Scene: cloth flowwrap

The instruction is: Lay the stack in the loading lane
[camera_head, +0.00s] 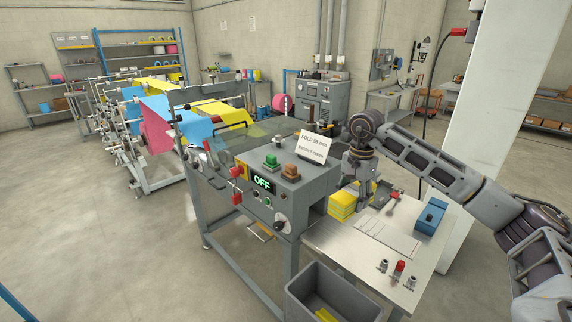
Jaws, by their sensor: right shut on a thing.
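A stack of folded yellow cloths (342,206) is on the steel table beside the right end of the grey machine (285,190). More yellow cloth (366,190) shows just behind it, under my right gripper (358,174). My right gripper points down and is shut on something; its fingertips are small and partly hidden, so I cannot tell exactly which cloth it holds. My left gripper is not in view. I cannot pick out a marked loading lane; printed lines (388,237) show on the steel table top.
The machine shows a green OFF display (263,185) and a card reading FOLD 55 mm (313,147). A blue box (430,217) and a red-topped part (399,267) are on the table. A grey bin (345,285) with yellow pieces stands in front. Cloth rolls run behind, left.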

